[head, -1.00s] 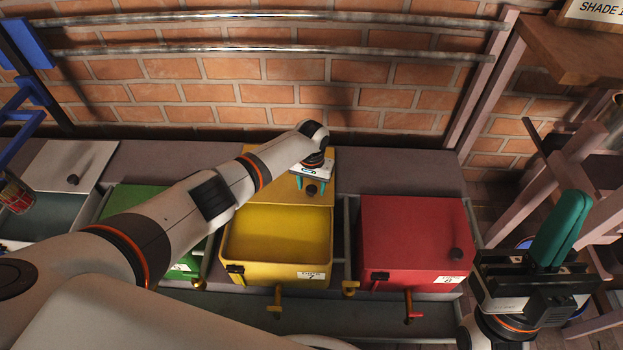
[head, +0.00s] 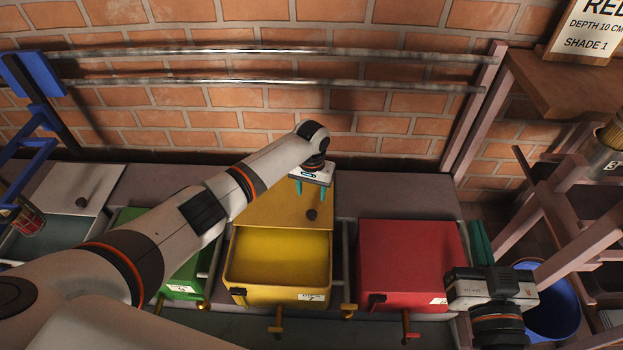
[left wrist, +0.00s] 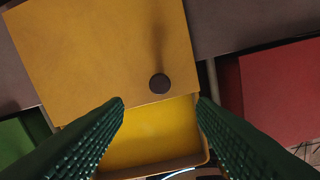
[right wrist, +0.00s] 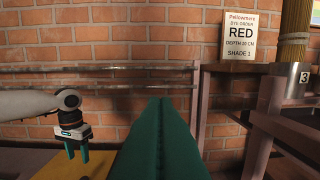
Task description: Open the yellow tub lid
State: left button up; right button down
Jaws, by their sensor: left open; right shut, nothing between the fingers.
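The yellow tub (head: 276,262) stands in the middle of the bench with its front part open, its empty yellow inside in sight. Its yellow lid (head: 268,207) lies flat behind the opening, over the back, with a dark round knob (head: 311,214). In the left wrist view the lid (left wrist: 90,50) and knob (left wrist: 160,84) lie ahead of the fingers. My left gripper (head: 312,192) is open and empty, above and apart from the knob. My right gripper (head: 481,242) is shut and empty, right of the red tub; its fingers also show in the right wrist view (right wrist: 160,120).
A red tub (head: 405,255) with its top shut stands to the right, a green tub (head: 180,285) to the left, partly behind my left arm. Taps stick out in front. Metal rails (head: 250,82) cross the brick wall. A blue bucket (head: 550,305) is at right.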

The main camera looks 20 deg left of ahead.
pick_arm(q)
jog(key=shift+r+p, duration=0.35)
jog(key=shift+r, duration=0.95)
pick_arm(e)
jog(key=shift+s+d+f+g+h, duration=0.15)
jog(key=shift+f+g, duration=0.35)
jog(key=shift+f, duration=0.2)
jog(key=shift+s+d+f+g+h, duration=0.1)
jog(key=shift+d+f+g+h, duration=0.1)
jog(key=shift+f+g, duration=0.4)
jog(key=shift+s+d+f+g+h, duration=0.15)
jog(key=shift+f+g, duration=0.25)
jog(key=shift+f, duration=0.4)
